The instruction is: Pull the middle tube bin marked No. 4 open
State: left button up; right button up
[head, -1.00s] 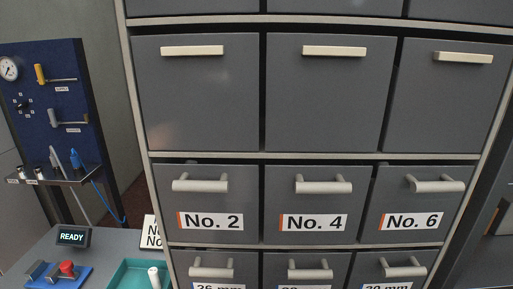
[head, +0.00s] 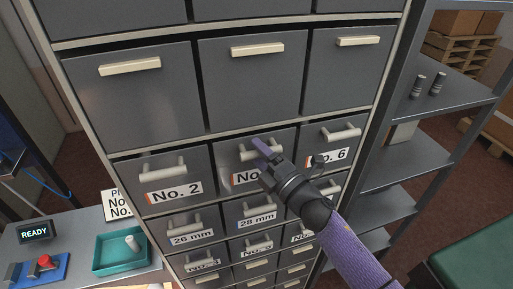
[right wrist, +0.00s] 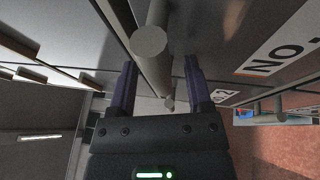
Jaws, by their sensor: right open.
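The grey No. 4 bin (head: 226,156) is in the middle column of the cabinet in the head view, between No. 2 and No. 6. Its front looks in line with its neighbours. Its label (head: 243,178) is partly hidden by my right gripper (head: 266,150), which is at the bin's pale bar handle (head: 248,154). In the right wrist view the handle bar (right wrist: 151,62) runs between the two purple fingers of my open right gripper (right wrist: 158,85). Whether a finger touches the bar I cannot tell. My left gripper is not in view.
The No. 2 bin (head: 160,185) and No. 6 bin (head: 341,134) flank it, with larger drawers above and smaller bins below. A grey shelf rack (head: 440,120) stands close on the right. A bench with a teal tray (head: 112,262) is at the lower left.

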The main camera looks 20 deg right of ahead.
jog(key=shift+w+a, duration=0.15)
jog(key=shift+w, duration=0.15)
jog(key=shift+c, duration=0.2)
grip_shut()
dwell(1.1)
